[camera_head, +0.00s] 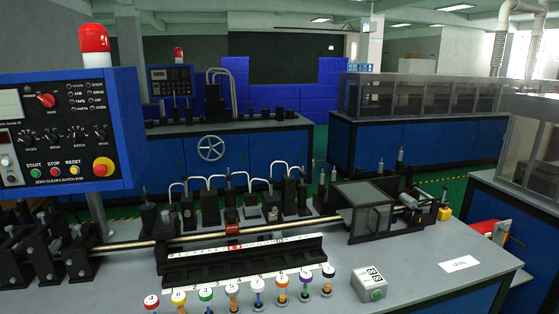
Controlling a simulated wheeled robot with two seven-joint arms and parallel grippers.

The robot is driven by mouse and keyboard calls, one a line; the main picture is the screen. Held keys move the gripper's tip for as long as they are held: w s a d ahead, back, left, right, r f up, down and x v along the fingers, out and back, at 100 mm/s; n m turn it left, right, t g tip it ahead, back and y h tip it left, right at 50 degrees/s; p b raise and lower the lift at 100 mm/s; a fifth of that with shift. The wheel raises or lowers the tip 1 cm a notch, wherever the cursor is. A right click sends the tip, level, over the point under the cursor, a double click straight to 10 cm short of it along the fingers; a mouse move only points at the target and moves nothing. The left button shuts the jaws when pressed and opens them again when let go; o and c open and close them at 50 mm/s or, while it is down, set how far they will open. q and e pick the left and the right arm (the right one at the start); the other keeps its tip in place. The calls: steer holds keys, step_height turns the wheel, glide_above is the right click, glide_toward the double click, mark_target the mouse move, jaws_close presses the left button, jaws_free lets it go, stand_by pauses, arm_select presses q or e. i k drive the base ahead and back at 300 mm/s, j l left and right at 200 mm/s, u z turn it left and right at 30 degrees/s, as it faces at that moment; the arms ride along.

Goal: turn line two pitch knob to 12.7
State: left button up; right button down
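A blue control panel (125,120) stands at the left. On its black face is a row of small dark knobs: one at the left (27,137), a second (53,135), a third (78,133) and a fourth at the right (101,132). Their labels are too small to read surely, so I cannot tell which is the pitch knob, its setting, or the panel's line. A larger red knob (46,101) sits above them. Neither of my grippers is in view.
Below the knobs are green (34,173), red (54,171) and yellow (73,169) buttons and a red emergency knob (103,167). A grey bench (440,275) carries a rod mechanism and several numbered, coloured-top pieces. A second blue machine (260,150) stands behind.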

mark_target(51, 138)
steer(key=u, duration=1.35)
steer(key=i+j+z, duration=0.25)
steer(key=z, duration=0.15)
steer(key=i+j+z, duration=0.45)
